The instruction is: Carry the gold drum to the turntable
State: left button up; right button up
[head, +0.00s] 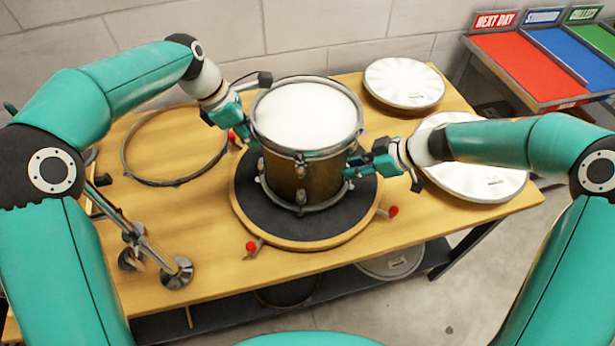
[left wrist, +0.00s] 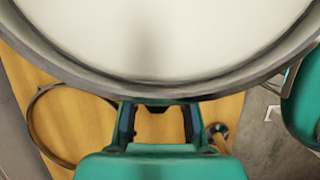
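The gold drum (head: 285,178), with a white head and metal hoops, stands upright on the dark top of the round turntable (head: 258,215), a little toward its back. Its head and rim (left wrist: 160,88) fill the top of the left wrist view. My left gripper (head: 247,138) is at the drum's left side, below the top hoop. In the left wrist view its fingers are apart, with a small dark part at the rim between them; their tips are partly hidden by the rim. My right gripper (head: 352,168) is at the drum's right side, its fingers apparently apart. Contact with the drum is unclear.
A loose hoop (head: 130,168) lies left on the wooden bench (head: 205,240). White round drum heads or shallow drums (head: 400,82) lie at the right. A metal stand (head: 150,250) is at front left. Red knobs (head: 392,211) edge the turntable. Coloured bins (head: 525,65) stand back right.

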pick_arm(q)
jog(key=o, duration=0.3)
jog(key=shift+s+d+f, duration=0.2)
jog(key=shift+s+d, duration=0.05)
jog(key=shift+d, duration=0.2)
pick_arm(e)
jog(key=o, duration=0.3)
jog(key=shift+s+a+r, duration=0.15)
jog(key=shift+a+r, duration=0.05)
jog(key=shift+a, duration=0.25)
pick_arm(q)
jog(key=shift+r, duration=0.15)
jog(key=shift+w+a+r, duration=0.15)
jog(key=shift+a+r, duration=0.1)
jog(key=shift+r, duration=0.3)
jog(key=shift+a+v, duration=0.15)
jog(key=shift+v, duration=1.55)
jog(key=shift+a+v, duration=0.1)
jog(key=shift+v, duration=1.65)
pick_arm(e)
jog(key=shift+w+d+v, duration=0.1)
jog(key=shift+d+v, duration=0.05)
jog(key=shift+v, duration=1.8)
jog(key=shift+w+d+v, duration=0.1)
jog(key=shift+d+v, duration=0.05)
jog(key=shift+v, duration=1.8)
pick_arm(q)
jog(key=shift+f, duration=0.1)
pick_arm(e)
jog(key=shift+f, duration=0.2)
